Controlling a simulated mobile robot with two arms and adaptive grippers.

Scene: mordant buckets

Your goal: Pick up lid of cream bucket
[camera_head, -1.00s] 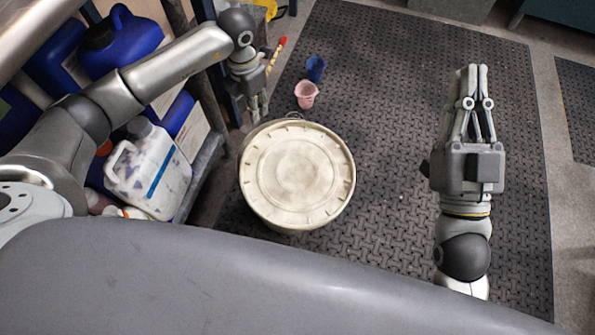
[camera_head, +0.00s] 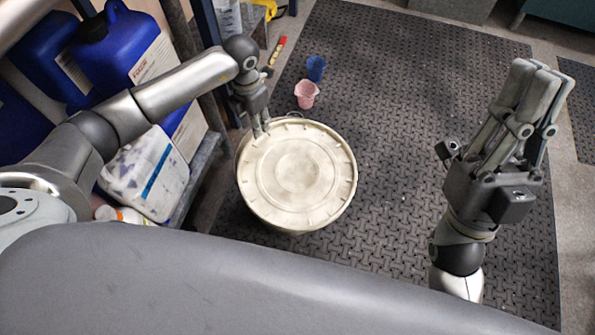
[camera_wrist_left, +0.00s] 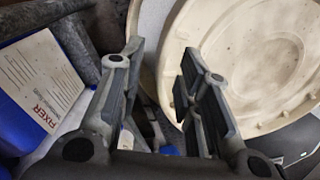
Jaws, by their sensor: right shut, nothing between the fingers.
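My left gripper (camera_head: 262,133) is at the lid's upper-left rim in the head view. In the left wrist view my left gripper (camera_wrist_left: 162,52) is open, with its two fingers apart. The lid (camera_wrist_left: 248,62) fills the upper right there, partly behind the right-hand finger. I cannot tell whether a finger touches the rim. My right gripper (camera_head: 538,80) is shut and empty, raised over the mat at the right, away from the bucket.
Blue jugs (camera_head: 118,48) and a white jug (camera_head: 150,175) crowd the shelf at left, close to my left arm. A pink cup (camera_head: 306,94) and a blue cup (camera_head: 316,68) stand beyond the bucket. The dark mat (camera_head: 400,130) is clear between bucket and right arm.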

